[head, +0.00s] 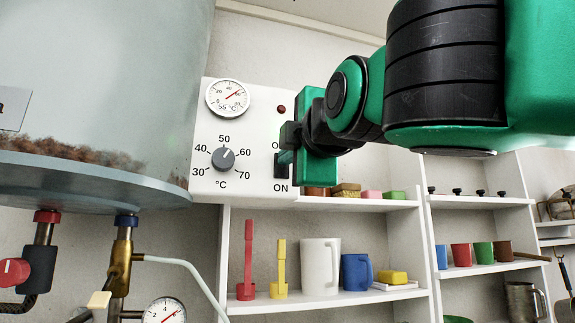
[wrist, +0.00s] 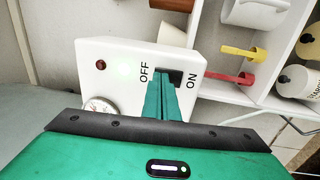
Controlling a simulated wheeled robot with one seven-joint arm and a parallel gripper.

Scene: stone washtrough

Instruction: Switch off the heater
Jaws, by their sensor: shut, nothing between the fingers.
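The heater is a large grey tank (head: 100,90) at the left of the head view. Its white control panel (head: 255,130) carries a dark switch (head: 281,172) with ON printed below it and OFF, mostly hidden, above. In the wrist view the switch (wrist: 177,76) lies between the OFF and ON labels on the panel (wrist: 120,52). My gripper (head: 284,157) is shut and empty, its green fingertips (wrist: 164,90) right at the switch. The fingers cover part of it, so contact and rocker tilt cannot be told. A dark red lamp (head: 281,109) sits above the switch.
A temperature knob (head: 223,158) and a round gauge (head: 228,98) are on the panel left of my gripper. Shelves (head: 330,300) with mugs, a white jug (head: 320,267) and soap bars stand below and behind. Pipes with a red valve (head: 14,271) hang under the tank.

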